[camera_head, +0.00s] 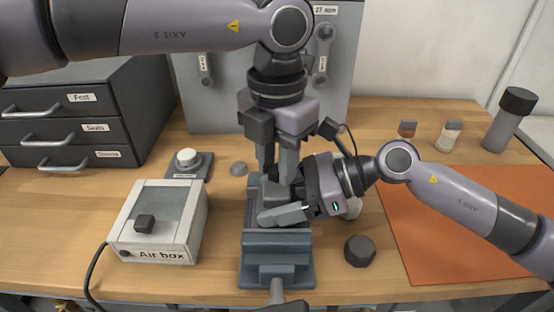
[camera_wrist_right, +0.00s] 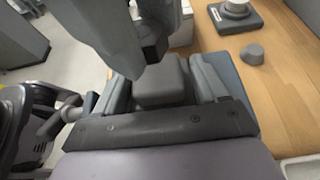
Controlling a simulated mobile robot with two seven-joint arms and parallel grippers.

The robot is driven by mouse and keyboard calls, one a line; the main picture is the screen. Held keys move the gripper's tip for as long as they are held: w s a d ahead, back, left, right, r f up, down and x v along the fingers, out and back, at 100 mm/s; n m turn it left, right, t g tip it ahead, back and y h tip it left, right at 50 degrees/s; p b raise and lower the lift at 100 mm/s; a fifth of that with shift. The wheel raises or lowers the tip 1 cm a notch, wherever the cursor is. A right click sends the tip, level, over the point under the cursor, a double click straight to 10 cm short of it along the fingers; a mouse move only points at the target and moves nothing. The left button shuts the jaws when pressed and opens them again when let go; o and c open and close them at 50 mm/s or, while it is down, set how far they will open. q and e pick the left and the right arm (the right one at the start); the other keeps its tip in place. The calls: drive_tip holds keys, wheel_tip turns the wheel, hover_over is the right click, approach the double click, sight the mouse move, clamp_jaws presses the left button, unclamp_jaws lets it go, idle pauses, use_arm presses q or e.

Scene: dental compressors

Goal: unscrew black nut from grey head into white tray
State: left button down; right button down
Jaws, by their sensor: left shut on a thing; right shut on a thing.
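A blue-grey vise (camera_head: 277,246) stands at the middle of the table. The grey head (camera_wrist_right: 160,82) shows as a block between the vise jaws in the right wrist view.
An air box (camera_head: 155,225) with a cable stands left of the vise. A black many-sided knob (camera_head: 360,251) lies to the right, near an orange mat (camera_head: 450,240). A small grey cap (camera_head: 239,168) lies behind. Drawers (camera_head: 75,120) stand at the back left.

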sight(277, 168)
use_arm(q)
drive_tip(key=shift+r, duration=2)
use_arm(e)
drive_tip(key=shift+r, duration=0.1)
unclamp_jaws()
use_arm(q)
drive_tip(key=shift+f, duration=0.1)
use_arm(e)
drive_tip(key=shift+d, duration=0.1)
